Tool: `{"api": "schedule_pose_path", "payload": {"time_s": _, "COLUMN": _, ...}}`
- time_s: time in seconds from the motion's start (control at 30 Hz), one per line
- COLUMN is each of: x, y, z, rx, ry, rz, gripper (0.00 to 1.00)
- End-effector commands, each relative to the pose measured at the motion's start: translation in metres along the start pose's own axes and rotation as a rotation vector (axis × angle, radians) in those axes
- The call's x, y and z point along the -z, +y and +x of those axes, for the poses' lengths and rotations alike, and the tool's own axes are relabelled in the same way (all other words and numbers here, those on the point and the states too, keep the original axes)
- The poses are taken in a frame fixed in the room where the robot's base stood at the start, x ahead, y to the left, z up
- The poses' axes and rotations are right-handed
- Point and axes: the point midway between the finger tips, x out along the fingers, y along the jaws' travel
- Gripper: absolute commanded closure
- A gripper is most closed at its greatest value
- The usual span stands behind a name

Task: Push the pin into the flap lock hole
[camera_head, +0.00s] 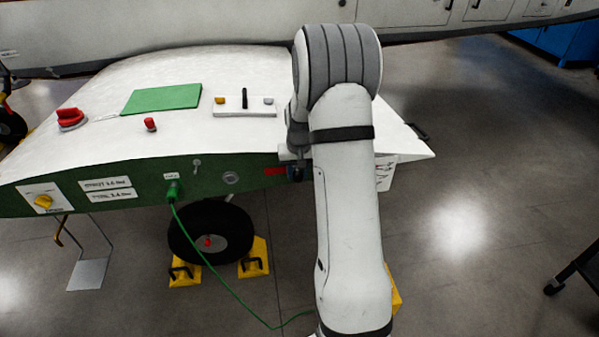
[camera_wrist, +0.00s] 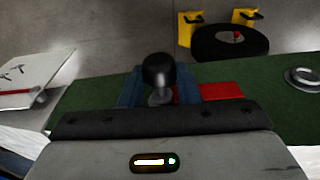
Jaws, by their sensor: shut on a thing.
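The pin (camera_wrist: 159,72) has a black rounded knob and a short metallic stem. It shows between the blue fingers of my gripper (camera_wrist: 160,93) in the wrist view, and my gripper is shut on it. The gripper is close to the dark green side panel (camera_wrist: 100,97), near a red strip (camera_wrist: 222,90). In the head view, my arm hides most of the gripper (camera_head: 295,172), and I cannot make out the pin. I cannot make out the flap lock hole in either view. A white hanging flap (camera_head: 385,173) with dark markings also shows in the wrist view (camera_wrist: 38,75).
A round metal fitting (camera_head: 231,178) and a green plug (camera_head: 173,190) with a trailing cable are on the panel. A wheel (camera_head: 212,232) with yellow chocks (camera_head: 254,258) stands below. The white top (camera_head: 225,75) carries a green pad and small red parts.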

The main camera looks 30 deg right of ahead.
Motion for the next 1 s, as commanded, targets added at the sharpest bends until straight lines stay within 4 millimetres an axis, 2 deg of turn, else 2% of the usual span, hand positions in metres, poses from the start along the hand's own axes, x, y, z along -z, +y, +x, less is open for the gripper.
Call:
{"api": "schedule_pose_path", "payload": {"time_s": 0.03, "x": 0.0081, "y": 0.0001, "z": -0.0041, "rx": -0.001, "ry": 0.025, "rz": 0.0, "gripper": 1.0}}
{"api": "schedule_pose_path", "payload": {"time_s": 0.2, "x": 0.0083, "y": 0.0002, "z": -0.0045, "rx": -0.001, "ry": 0.026, "rz": 0.0, "gripper": 1.0}}
{"api": "schedule_pose_path", "payload": {"time_s": 0.23, "x": 0.0083, "y": 0.0002, "z": -0.0045, "rx": -0.001, "ry": 0.026, "rz": 0.0, "gripper": 0.69}}
{"api": "schedule_pose_path", "payload": {"time_s": 0.5, "x": 0.0058, "y": 0.0003, "z": -0.0032, "rx": -0.001, "ry": 0.019, "rz": 0.0, "gripper": 0.47}}
{"api": "schedule_pose_path", "payload": {"time_s": 0.67, "x": 0.0049, "y": 0.0003, "z": -0.0027, "rx": -0.001, "ry": 0.016, "rz": 0.0, "gripper": 0.45}}
{"api": "schedule_pose_path", "payload": {"time_s": 0.8, "x": 0.0044, "y": 0.0003, "z": -0.0023, "rx": -0.001, "ry": 0.015, "rz": 0.0, "gripper": 0.38}}
{"api": "schedule_pose_path", "payload": {"time_s": 1.0, "x": 0.0042, "y": 0.0003, "z": -0.0025, "rx": -0.001, "ry": 0.014, "rz": 0.0, "gripper": 0.38}}
